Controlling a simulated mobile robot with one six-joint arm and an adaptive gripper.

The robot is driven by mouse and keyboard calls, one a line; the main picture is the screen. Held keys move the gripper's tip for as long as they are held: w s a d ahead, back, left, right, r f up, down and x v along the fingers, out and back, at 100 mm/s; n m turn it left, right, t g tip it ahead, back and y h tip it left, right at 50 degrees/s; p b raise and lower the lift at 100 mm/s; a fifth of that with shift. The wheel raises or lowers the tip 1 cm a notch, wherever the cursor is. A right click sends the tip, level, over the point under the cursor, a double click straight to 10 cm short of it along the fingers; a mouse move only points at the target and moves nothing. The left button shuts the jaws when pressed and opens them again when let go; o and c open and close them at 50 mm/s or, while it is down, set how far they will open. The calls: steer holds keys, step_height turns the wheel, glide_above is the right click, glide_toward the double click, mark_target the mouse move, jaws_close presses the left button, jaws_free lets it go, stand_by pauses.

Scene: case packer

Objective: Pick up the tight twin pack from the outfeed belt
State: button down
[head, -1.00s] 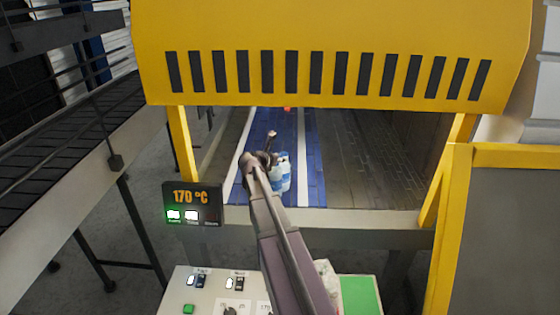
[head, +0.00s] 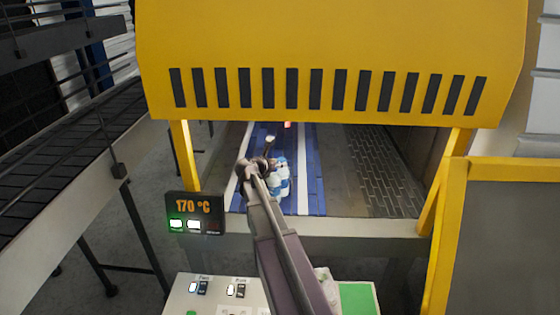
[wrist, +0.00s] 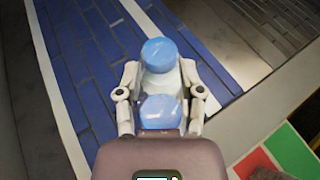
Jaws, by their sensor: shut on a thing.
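The twin pack (wrist: 160,55) is two bottles with blue tops, one behind the other in the wrist view. In the head view the pack (head: 281,180) shows white and blue over the blue outfeed belt (head: 306,196), close to its near end. My gripper (wrist: 160,82) is shut on the pack, with one finger on each side of it. In the head view my arm hides part of the pack and most of the gripper. I cannot tell whether the pack's base touches the belt.
A yellow slotted hood (head: 330,50) hangs over the belt, with yellow posts at both sides. A 170 °C display (head: 195,210) stands at the left. A control panel (head: 205,290) and a green area (head: 357,298) lie in front.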

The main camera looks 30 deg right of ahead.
steer(key=s+a+r+p, duration=0.1)
steer(key=s+a, duration=0.7)
steer(key=a, duration=0.2)
steer(key=shift+s+r, duration=0.15)
steer(key=shift+s, duration=0.15)
steer(key=shift+a, duration=0.1)
stand_by(0.4)
